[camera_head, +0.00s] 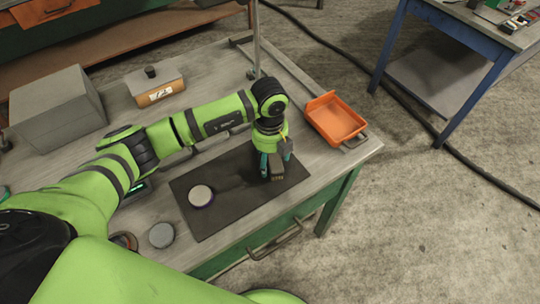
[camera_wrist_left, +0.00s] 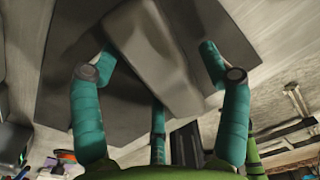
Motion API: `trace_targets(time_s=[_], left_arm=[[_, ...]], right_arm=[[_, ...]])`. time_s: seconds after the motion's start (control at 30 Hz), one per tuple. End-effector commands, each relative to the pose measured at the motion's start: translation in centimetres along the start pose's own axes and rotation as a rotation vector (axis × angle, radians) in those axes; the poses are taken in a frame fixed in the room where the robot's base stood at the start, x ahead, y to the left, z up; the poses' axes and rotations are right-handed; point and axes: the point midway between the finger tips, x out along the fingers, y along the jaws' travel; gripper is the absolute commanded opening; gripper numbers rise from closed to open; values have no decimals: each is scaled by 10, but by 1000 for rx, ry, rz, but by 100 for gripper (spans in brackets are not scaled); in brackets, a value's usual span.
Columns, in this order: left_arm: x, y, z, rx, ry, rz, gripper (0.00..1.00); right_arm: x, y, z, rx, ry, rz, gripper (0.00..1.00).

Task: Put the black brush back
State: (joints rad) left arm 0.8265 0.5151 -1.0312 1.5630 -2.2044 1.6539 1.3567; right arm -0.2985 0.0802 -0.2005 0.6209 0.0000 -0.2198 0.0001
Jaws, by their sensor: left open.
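The black brush (camera_head: 277,171) appears as a small dark block at the right part of the dark mat (camera_head: 235,213), partly hidden by my left gripper (camera_head: 271,172). In the left wrist view, a dark grey, long blocky body (camera_wrist_left: 155,50), which looks like the brush, lies over the mat (camera_wrist_left: 65,62). The teal fingers of my left gripper (camera_wrist_left: 157,65) are spread, with the body between and beyond their tips. I cannot tell whether they touch it. My right gripper is not in view.
An orange tray (camera_head: 335,119) sits at the table's right corner. A pale round lid (camera_head: 201,195) lies on the mat, and a grey disc (camera_head: 162,235) beside it. A labelled box (camera_head: 155,88), a grey block (camera_head: 57,110) and a thin upright post (camera_head: 256,40) stand behind.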

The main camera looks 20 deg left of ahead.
Motion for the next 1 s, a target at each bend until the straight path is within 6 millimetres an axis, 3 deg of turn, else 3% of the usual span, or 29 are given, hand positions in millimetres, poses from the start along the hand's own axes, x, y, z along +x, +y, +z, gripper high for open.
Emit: trace_targets(time_s=[0.27, 0.7, 1.0], left_arm=[[-17, -1, 1, 1, -3, -3, 76], [-105, 0, 1, 1, -4, -3, 76], [-124, 0, 0, 0, 0, 0, 76]], right_arm=[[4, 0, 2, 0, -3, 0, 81], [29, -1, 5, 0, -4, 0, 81], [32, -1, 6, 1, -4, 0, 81]])
